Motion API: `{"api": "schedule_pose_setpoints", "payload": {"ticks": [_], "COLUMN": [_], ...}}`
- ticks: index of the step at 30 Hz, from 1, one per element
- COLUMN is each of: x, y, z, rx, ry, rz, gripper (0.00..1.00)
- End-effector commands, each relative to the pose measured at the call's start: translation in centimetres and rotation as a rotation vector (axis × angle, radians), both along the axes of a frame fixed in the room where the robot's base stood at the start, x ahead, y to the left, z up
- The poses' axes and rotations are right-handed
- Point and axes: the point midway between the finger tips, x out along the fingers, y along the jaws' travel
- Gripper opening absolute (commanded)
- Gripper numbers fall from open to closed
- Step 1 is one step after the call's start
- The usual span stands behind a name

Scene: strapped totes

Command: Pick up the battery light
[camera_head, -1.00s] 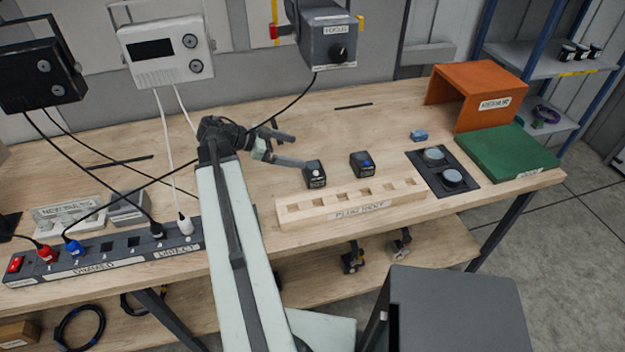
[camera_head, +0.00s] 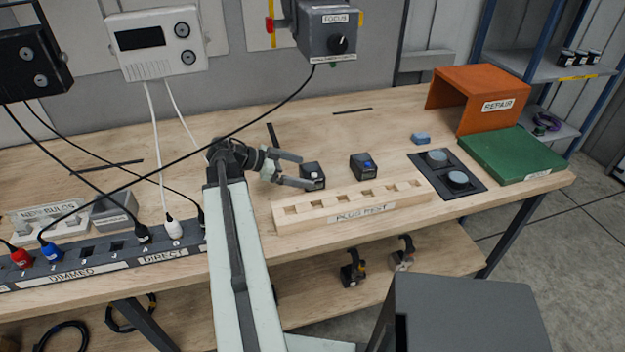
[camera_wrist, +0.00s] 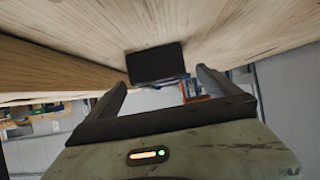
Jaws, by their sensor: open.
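Two small dark boxes with a label on the front stand on the wooden bench. The left one has a pale round top piece (camera_head: 312,176), and the right one has a blue top piece (camera_head: 363,166). Either could be the battery light; I cannot read their labels. My gripper (camera_head: 305,170) is open at the left side of the pale-topped box, its fingertips close to it. Whether they touch it is unclear. In the wrist view, a dark box (camera_wrist: 156,63) shows ahead, between the open fingers of my gripper (camera_wrist: 161,80).
A wooden plug rest (camera_head: 350,205) lies just in front of the boxes.

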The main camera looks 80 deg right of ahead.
Motion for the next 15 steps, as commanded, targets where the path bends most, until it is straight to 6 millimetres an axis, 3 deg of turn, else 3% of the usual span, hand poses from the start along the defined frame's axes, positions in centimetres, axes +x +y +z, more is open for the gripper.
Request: {"api": "schedule_pose_setpoints", "payload": {"ticks": [7, 14, 15], "x": [-3.4, -3.8, -3.8], "y": [-1.3, -1.5, -1.5], "z": [-2.4, -2.2, -2.2], "rx": [0.001, 0.0, 0.0], "ry": [0.0, 0.0, 0.0], "rz": [-0.003, -0.001, -0.001], "gripper": [1.0, 1.0, 0.92]}}
